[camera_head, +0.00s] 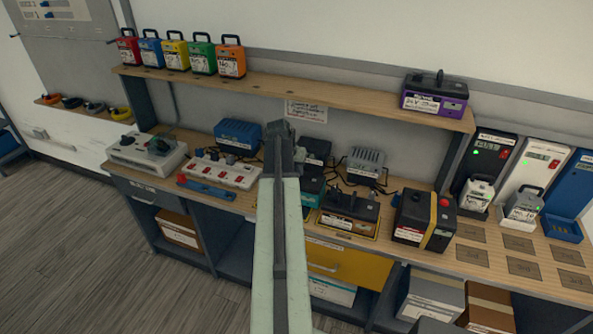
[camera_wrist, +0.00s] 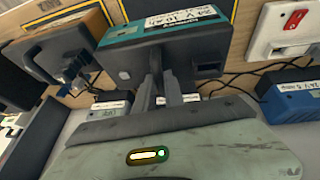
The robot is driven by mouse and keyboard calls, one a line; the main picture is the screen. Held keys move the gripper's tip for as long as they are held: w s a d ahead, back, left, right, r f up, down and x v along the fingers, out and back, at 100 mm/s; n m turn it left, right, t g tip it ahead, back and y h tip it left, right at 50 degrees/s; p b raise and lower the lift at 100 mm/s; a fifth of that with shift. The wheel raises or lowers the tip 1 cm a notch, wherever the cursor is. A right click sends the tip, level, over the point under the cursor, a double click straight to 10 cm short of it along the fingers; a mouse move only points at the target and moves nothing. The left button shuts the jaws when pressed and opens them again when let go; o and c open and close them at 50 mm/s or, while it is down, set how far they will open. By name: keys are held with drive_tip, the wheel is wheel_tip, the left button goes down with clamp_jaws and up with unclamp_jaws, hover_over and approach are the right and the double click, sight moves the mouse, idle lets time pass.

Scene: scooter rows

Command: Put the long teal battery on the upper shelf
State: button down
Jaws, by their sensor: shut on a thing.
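The long teal battery (camera_wrist: 205,50) is a dark block with a teal band and a white label reading 24V. In the wrist view my gripper (camera_wrist: 164,75) is shut on it, around its handle. In the head view the teal battery (camera_head: 313,191) shows just right of my arm, at bench level, partly hidden by the arm. I cannot tell whether it touches the bench. The upper shelf (camera_head: 330,95) is a wooden board above and behind the bench. My fingertips are hidden in the head view.
The shelf holds several coloured small batteries (camera_head: 173,52) at left and a purple battery (camera_head: 434,95) at right, with a bare middle. The bench carries a blue charger (camera_head: 238,133), a power strip (camera_head: 222,170), a brown-banded battery (camera_head: 349,212) and a yellow-striped box (camera_head: 424,220).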

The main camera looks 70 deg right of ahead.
wheel_tip(320, 180, down, 3)
drive_tip(key=shift+f+b, duration=0.15)
drive_tip(key=shift+b, duration=0.95)
drive_tip(key=c, duration=1.8)
unclamp_jaws()
drive_tip(key=shift+c, duration=0.2)
drive_tip(key=o, duration=0.4)
drive_tip(key=s+p+v, duration=0.1)
drive_tip(key=p+v, duration=1)
drive_tip(key=v, duration=0.1)
drive_tip(key=shift+w+a, duration=0.15)
drive_tip(key=shift+w, duration=0.3)
